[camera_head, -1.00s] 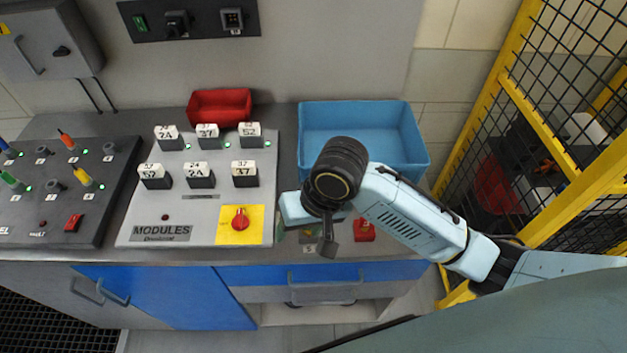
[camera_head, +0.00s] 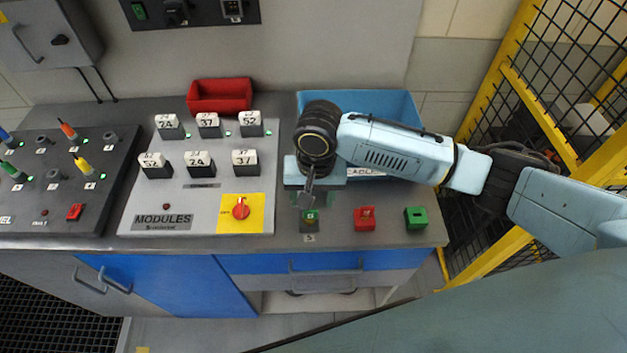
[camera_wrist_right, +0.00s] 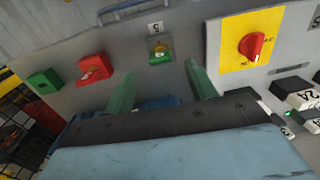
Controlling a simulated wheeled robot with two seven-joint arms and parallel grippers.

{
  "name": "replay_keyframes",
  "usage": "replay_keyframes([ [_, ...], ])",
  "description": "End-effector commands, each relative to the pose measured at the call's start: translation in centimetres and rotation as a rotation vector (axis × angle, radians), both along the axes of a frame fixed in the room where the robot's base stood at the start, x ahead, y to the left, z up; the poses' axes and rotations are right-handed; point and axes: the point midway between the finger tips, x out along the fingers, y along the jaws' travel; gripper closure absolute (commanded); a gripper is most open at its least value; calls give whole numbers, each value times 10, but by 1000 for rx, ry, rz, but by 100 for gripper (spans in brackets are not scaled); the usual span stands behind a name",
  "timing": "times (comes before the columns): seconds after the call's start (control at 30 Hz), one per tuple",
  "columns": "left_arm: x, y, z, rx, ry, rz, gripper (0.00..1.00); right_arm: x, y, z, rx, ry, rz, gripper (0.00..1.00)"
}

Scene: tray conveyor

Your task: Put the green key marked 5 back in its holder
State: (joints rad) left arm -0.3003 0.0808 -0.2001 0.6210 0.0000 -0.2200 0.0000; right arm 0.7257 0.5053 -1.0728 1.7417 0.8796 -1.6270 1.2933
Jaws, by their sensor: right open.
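A small grey-green block (camera_head: 309,222) with a bright green and yellowish piece on it stands near the table's front edge, beside a label reading 5 (camera_head: 309,238). In the right wrist view this green piece (camera_wrist_right: 160,50) lies ahead of the fingers, next to the 5 label (camera_wrist_right: 155,28). I cannot tell whether it is the key or how deep it sits. My right gripper (camera_head: 306,196) is over the block, and the wrist view shows its two green fingers (camera_wrist_right: 163,85) spread apart with nothing between them. My left gripper is out of view.
A red block (camera_head: 365,218) and a green block (camera_head: 416,218) stand to the right. A blue bin (camera_head: 408,110) and a red bin (camera_head: 219,97) are behind. The modules panel (camera_head: 135,205) with its red knob (camera_head: 240,209) is left. A yellow-framed cage (camera_head: 487,265) stands right.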

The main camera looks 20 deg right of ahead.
Motion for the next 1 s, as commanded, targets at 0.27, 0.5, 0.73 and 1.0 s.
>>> replay_keyframes([
  [0.27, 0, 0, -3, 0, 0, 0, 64, 0, 3, -45, 0, 1, 1, 44],
  [0.5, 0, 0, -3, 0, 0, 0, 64, 1, 3, -58, 0, 0, 2, 44],
  [0.73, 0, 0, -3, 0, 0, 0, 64, 1, 4, -58, 1, 0, 2, 44],
  [1.0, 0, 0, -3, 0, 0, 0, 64, 1, 4, -58, 1, 0, 2, 78],
])
